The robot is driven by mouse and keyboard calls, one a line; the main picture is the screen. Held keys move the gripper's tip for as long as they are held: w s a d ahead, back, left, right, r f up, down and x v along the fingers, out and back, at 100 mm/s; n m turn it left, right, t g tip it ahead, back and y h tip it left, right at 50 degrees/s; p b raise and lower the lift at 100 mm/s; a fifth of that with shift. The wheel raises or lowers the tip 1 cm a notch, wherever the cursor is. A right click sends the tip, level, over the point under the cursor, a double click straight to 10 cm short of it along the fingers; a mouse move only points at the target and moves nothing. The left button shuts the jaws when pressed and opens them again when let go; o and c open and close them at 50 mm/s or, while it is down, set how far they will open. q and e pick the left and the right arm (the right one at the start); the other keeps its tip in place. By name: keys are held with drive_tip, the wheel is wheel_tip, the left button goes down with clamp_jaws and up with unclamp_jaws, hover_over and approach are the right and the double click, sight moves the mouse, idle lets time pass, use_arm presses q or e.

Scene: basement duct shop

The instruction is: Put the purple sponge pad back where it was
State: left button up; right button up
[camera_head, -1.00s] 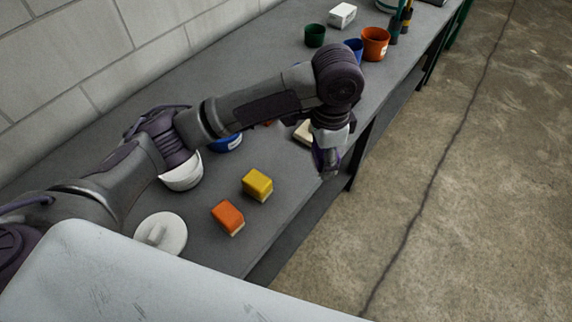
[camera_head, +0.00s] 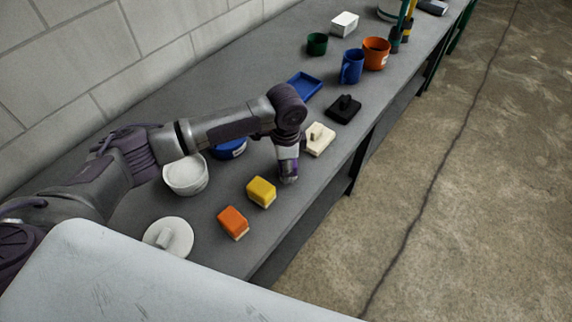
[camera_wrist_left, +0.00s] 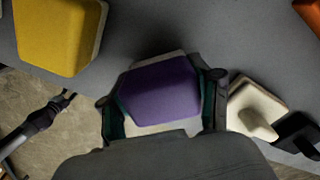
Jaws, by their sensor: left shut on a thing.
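The purple sponge pad (camera_wrist_left: 160,92) is between the fingers of my left gripper (camera_wrist_left: 163,105) in the left wrist view, with a pale layer along its edges. In the head view my left gripper (camera_head: 288,178) points down over the bench, right of the yellow sponge pad (camera_head: 261,192) and in front of the cream block with a handle (camera_head: 319,139). The pad is mostly hidden there. I cannot tell whether it touches the bench. An orange sponge pad (camera_head: 233,223) lies nearer than the yellow one. My right gripper (camera_wrist_left: 64,100) shows small over the floor, its fingers apart.
On the grey bench (camera_head: 240,265) stand a white bowl (camera_head: 186,176), a round white lid (camera_head: 168,237), a blue container (camera_head: 229,149), a black handled block (camera_head: 344,109), a blue tray (camera_head: 305,86) and several cups. Bench beside the yellow and orange pads is bare.

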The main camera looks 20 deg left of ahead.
use_arm(q)
drive_tip(key=shift+f, duration=0.5)
drive_tip(key=o, duration=1)
drive_tip(key=shift+f, duration=0.15)
wheel_tip(320, 180, up, 12)
drive_tip(key=shift+r+b, duration=0.2)
drive_tip(key=shift+b, duration=0.95)
drive_tip(key=shift+s+d+f, duration=0.1)
drive_tip(key=shift+f, duration=0.05)
